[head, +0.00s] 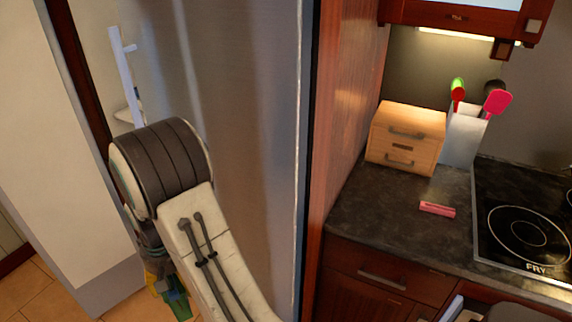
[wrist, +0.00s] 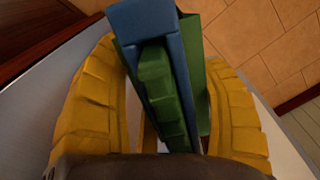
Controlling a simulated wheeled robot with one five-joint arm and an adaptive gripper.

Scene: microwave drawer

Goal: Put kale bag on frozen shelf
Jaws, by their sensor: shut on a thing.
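My gripper (wrist: 165,95) is shut on a green and blue packet, which I take as the kale bag (wrist: 160,75). Its yellow fingers stand on both sides of the packet in the wrist view. In the head view the bag (head: 178,303) shows low at the left, below my arm and above the tiled floor. A tall grey metal fridge front (head: 255,130) stands behind and beside my arm. My arm hides part of it. No frozen shelf can be made out in either view.
A white handle (head: 123,75) shows at the upper left. A dark counter (head: 385,215) at the right bears a wooden drawer box (head: 405,138), a pink item (head: 437,209), a utensil holder (head: 462,137) and a black hob (head: 520,225). Tiled floor (head: 25,285) is bare at lower left.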

